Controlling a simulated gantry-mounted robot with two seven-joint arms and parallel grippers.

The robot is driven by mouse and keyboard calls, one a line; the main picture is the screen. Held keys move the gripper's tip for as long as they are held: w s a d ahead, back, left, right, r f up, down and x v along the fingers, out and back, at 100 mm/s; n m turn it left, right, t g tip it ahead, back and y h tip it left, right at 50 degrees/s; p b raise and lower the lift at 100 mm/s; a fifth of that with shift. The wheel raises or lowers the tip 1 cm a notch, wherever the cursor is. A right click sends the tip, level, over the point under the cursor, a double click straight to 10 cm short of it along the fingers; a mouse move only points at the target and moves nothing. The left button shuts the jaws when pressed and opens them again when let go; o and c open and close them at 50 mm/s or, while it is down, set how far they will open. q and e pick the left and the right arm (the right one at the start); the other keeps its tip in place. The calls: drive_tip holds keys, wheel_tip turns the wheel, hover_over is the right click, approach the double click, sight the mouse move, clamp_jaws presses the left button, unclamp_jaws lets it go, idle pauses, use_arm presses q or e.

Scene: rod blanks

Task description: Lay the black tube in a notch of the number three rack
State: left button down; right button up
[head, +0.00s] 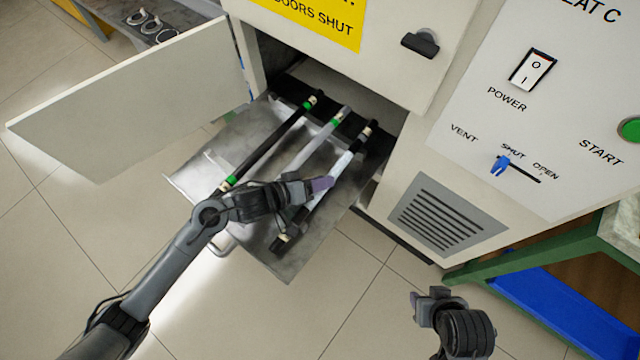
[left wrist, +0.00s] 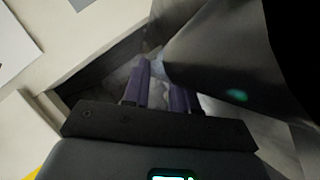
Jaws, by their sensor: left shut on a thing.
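Three rods lie side by side, slanting across a metal tray that sticks out of the open machine. The left rod (head: 267,145) is black with green and pale bands. The middle rod (head: 318,137) is grey with a green band. The right-hand rod (head: 342,164) has black ends, pale bands and a bright, shiny middle, possibly glare. My left gripper (head: 322,185) is shut on the right-hand rod, its purple fingers at mid-length. The purple fingers also show in the left wrist view (left wrist: 160,92), where their grip is unclear. My right gripper (head: 432,296) is away at the lower right, its fingers unclear. No rack number is readable.
The metal tray (head: 196,184) sits below the machine front, with an open door (head: 130,95) at left. A switch panel (head: 530,120) and vent (head: 437,215) are at right. A green-framed bench (head: 560,256) stands at the right edge. Floor in front is clear.

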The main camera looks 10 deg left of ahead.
use_arm(q)
drive_tip(key=shift+f, duration=0.1)
drive_tip(key=c, duration=1.2)
unclamp_jaws()
drive_tip(key=o, duration=0.3)
drive_tip(key=shift+d, duration=0.15)
drive_tip(key=shift+o, duration=0.2)
drive_tip(key=shift+s+a+r+p, duration=0.3)
drive_tip(key=shift+a+r+p, duration=0.1)
drive_tip(key=shift+a+p, duration=0.15)
drive_tip(key=shift+p+v, duration=2.7)
drive_tip(key=shift+v, duration=2.7)
drive_tip(key=shift+f, duration=0.1)
